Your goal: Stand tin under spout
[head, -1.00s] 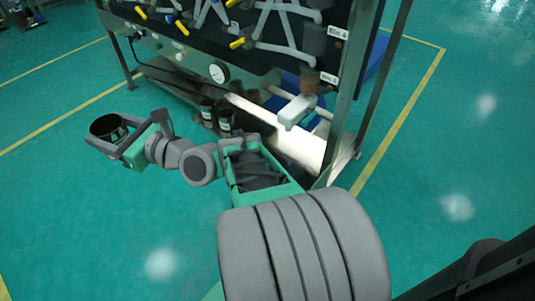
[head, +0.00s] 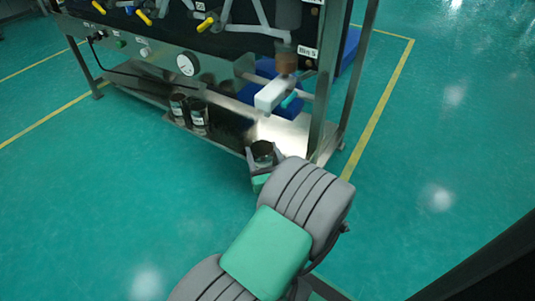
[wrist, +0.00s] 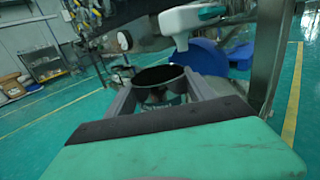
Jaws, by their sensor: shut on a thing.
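My gripper (head: 263,158) is shut on a dark, open-topped tin (head: 263,148) with a pale label, held upright near the front edge of the steel lower shelf (head: 222,135). The tin (wrist: 160,78) sits between both fingers in the wrist view, its dark mouth facing up. A brown spout-like outlet (head: 286,62) hangs from the rack above the shelf, behind and above the tin. Whether the tin touches the shelf cannot be told.
Two more labelled tins (head: 198,116) stand on the shelf to the left. A blue object (head: 258,95) lies behind the white block. A rack leg (head: 322,100) rises close to the right of my gripper. Green floor in front is clear.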

